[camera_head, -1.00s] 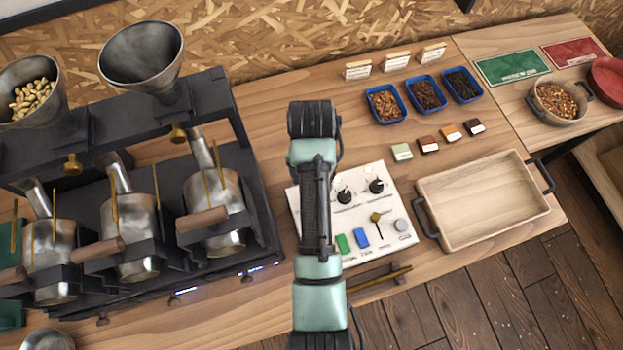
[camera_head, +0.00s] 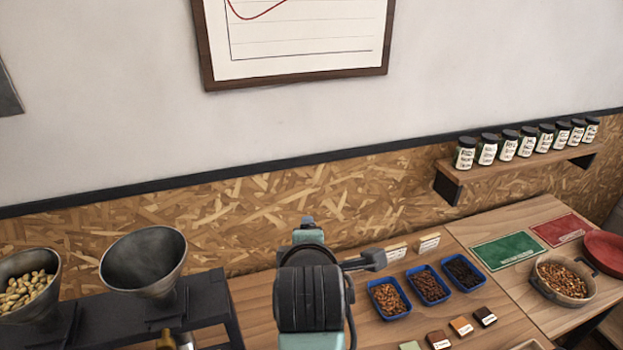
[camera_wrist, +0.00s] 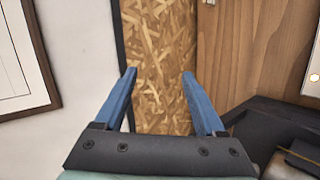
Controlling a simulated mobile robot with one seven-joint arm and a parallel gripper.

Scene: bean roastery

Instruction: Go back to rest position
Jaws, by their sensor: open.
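My gripper (camera_wrist: 160,75) shows in the wrist view with its two blue fingers spread apart and nothing between them. Behind the fingers are the chipboard wall panel (camera_wrist: 160,50) and part of the wooden bench top (camera_wrist: 240,60). In the head view my arm rises at the lower middle in front of the bench, and a dark part of it points right near the blue trays. The gripper's fingertips cannot be made out in the head view.
The roaster (camera_head: 110,315) with metal funnels (camera_head: 145,262) stands at left. Blue trays (camera_head: 388,299) of beans, colour samples (camera_head: 461,326), a green mat (camera_head: 506,250) and a bean pan (camera_head: 562,280) are at right. A jar shelf (camera_head: 520,165) juts from the wall.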

